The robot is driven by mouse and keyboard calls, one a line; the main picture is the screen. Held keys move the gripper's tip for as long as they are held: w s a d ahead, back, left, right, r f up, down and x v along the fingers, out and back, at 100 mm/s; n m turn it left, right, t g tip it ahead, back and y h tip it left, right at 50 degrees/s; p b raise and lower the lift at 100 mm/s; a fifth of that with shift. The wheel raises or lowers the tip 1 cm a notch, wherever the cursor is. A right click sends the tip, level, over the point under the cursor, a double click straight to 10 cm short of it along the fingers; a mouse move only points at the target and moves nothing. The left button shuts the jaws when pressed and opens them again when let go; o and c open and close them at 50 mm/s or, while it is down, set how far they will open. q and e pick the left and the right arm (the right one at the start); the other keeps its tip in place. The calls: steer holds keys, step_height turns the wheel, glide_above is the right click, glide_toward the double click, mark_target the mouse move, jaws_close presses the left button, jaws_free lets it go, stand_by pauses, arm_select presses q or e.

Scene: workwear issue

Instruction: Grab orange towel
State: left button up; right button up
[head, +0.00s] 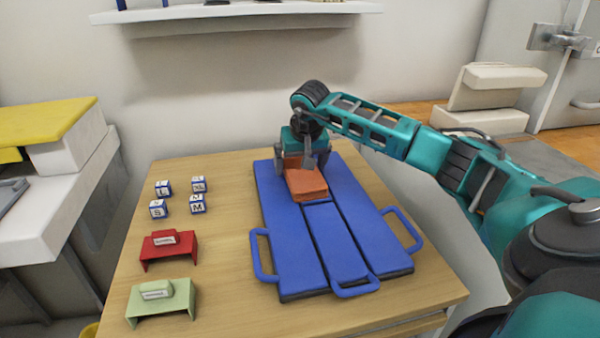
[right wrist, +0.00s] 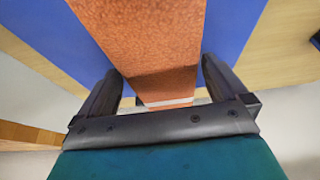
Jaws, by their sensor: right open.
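The orange towel (head: 306,184) is a folded block lying on the far part of the blue folding board (head: 283,255). My right gripper (head: 305,165) is over the far end of the towel, pointing down. In the right wrist view the towel (right wrist: 140,40) runs between the two open fingers of the gripper (right wrist: 163,85), with a finger on either side of it. I cannot tell whether the fingers touch it. My left gripper is in neither view.
Several lettered cubes (head: 164,188), a red stand (head: 168,249) and a green stand (head: 160,300) are on the wooden table (head: 215,250), left of the board. A white shelf (head: 240,12) hangs on the wall behind.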

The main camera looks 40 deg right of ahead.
steer(key=shift+r, duration=0.1)
steer(key=c, duration=1)
